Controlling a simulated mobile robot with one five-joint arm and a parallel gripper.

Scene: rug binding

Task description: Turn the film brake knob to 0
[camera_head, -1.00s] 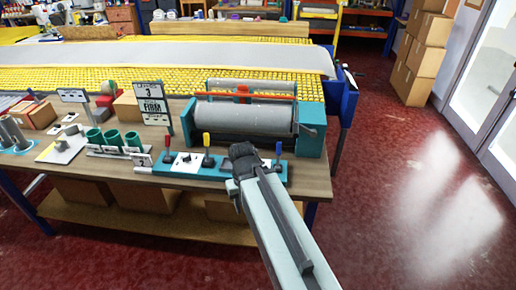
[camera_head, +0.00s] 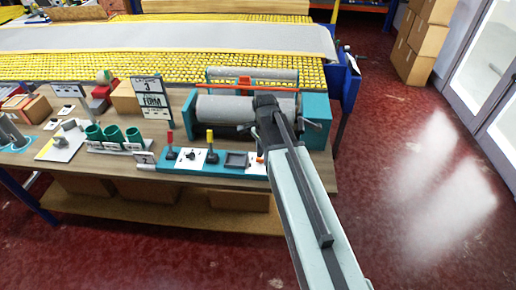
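The film machine (camera_head: 314,108) has teal ends, grey rollers and a red bar across its top. A teal control panel (camera_head: 222,168) lies in front of it, with a red lever (camera_head: 170,142), a white plate with a small dark knob (camera_head: 191,155) and a yellow lever (camera_head: 211,146). A dark handle or knob (camera_head: 312,125) shows at the machine's right end, beside my arm. I cannot read which control is the film brake knob. My gripper (camera_head: 266,104) is in front of the roller, right of the middle. Its fingers are too dark and small to read, and my arm hides the panel's right end.
A sign marked 3 (camera_head: 151,98) stands left of the machine. Green cups (camera_head: 113,135) and a grey block (camera_head: 66,139) are on the wooden table further left. Cardboard boxes (camera_head: 421,52) are stacked at the back right. The red floor right of the table is clear.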

